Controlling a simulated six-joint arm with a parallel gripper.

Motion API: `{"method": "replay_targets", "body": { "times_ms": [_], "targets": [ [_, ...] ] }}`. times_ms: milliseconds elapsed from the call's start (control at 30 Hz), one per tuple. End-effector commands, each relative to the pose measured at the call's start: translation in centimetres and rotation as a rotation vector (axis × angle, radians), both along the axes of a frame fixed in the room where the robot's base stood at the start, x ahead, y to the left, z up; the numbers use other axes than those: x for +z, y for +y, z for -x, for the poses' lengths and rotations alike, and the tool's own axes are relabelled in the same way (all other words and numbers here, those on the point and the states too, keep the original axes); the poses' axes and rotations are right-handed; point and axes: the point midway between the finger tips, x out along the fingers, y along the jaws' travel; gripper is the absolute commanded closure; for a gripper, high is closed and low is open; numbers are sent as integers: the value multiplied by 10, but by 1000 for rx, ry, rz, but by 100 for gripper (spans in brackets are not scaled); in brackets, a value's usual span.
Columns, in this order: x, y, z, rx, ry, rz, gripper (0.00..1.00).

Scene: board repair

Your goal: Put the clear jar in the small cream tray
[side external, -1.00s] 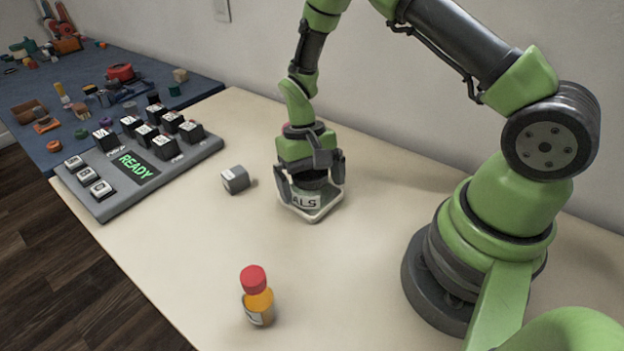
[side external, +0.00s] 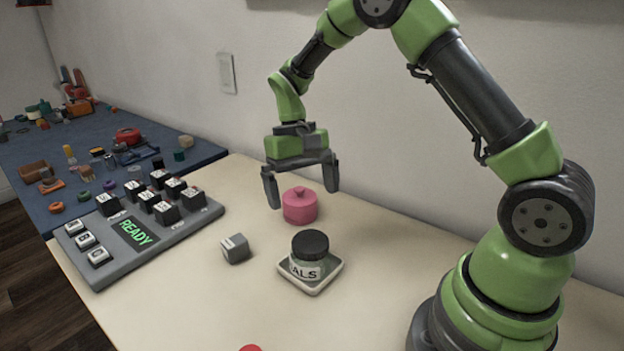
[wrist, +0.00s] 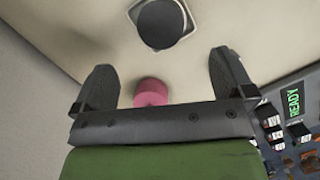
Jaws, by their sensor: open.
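The clear jar (side external: 307,268) has a dark lid and a white label reading "ALS" in part. It stands upright inside the small cream tray (side external: 316,291) in the side external view. In the wrist view the dark jar lid (wrist: 160,23) shows at the top, with a bit of the tray rim (wrist: 188,10) around it. My gripper (side external: 302,197) is open and empty, raised above the table and apart from the jar. In the wrist view my gripper (wrist: 165,61) shows its two fingers spread wide.
A grey cube (side external: 235,248) sits left of the tray. A keypad reading READY (side external: 138,234) is farther left. A red cap (side external: 250,348) shows at the bottom edge.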

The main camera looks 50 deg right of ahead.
Motion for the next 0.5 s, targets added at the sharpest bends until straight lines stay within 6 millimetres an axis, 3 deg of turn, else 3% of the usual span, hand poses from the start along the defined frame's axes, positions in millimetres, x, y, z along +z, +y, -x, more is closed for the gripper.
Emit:
{"method": "replay_targets", "body": {
  "times_ms": [133, 233, 500],
  "targets": [
    [29, 4, 4, 6, -68, 2, 0],
    [62, 11, 14, 15, -166, 4, 0],
    [141, 31, 74, 36, -479, 0, 0]
  ]
}}
